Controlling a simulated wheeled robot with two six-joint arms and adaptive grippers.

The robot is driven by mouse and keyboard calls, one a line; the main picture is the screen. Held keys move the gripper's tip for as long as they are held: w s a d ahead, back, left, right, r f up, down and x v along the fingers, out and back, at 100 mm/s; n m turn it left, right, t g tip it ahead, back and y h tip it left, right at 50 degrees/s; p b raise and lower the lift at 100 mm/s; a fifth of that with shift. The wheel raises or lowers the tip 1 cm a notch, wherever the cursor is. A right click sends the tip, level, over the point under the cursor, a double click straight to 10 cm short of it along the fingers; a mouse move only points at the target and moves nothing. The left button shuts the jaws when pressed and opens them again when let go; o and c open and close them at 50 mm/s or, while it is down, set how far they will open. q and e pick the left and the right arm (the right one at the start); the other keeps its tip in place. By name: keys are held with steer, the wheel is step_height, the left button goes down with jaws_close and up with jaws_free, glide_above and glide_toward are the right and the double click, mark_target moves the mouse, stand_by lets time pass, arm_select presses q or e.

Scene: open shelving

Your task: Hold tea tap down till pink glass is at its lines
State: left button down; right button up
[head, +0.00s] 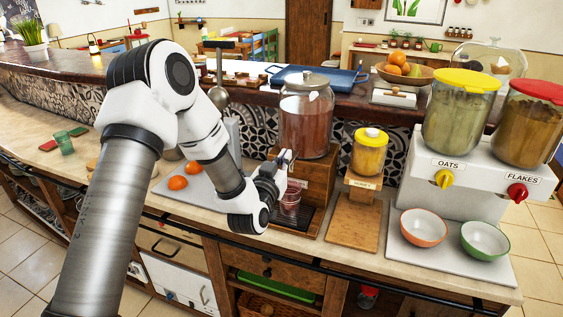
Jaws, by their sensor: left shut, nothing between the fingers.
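The glass tea dispenser (306,122), full of reddish-brown liquid, stands on a wooden stand (318,178) near the middle of the counter. The pink glass (291,201) stands upright below, on the stand's dark drip tray (307,222). My left gripper (286,158) is shut and empty at the front of the stand, above the glass. The tap is hidden by the gripper, so I cannot tell whether they touch. The glass is partly covered by my arm. Its lines and liquid level are too small to tell. My right gripper is out of view.
A small honey jar (369,153) stands on a wooden stand to the right. Further right are the oats dispenser (459,112), the flakes dispenser (530,122), an orange bowl (423,228) and a green bowl (485,241). Oranges (178,183) lie on a board at left.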

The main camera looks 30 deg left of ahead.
arm_select(q)
steer(key=r+b+v, duration=0.1)
steer(key=b+v, duration=0.3)
steer(key=v, duration=0.6)
steer(key=shift+s, duration=0.4)
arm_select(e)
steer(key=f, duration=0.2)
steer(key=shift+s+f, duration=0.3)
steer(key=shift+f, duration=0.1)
arm_select(q)
steer(key=shift+d+r, duration=0.1)
steer(key=shift+d, duration=0.05)
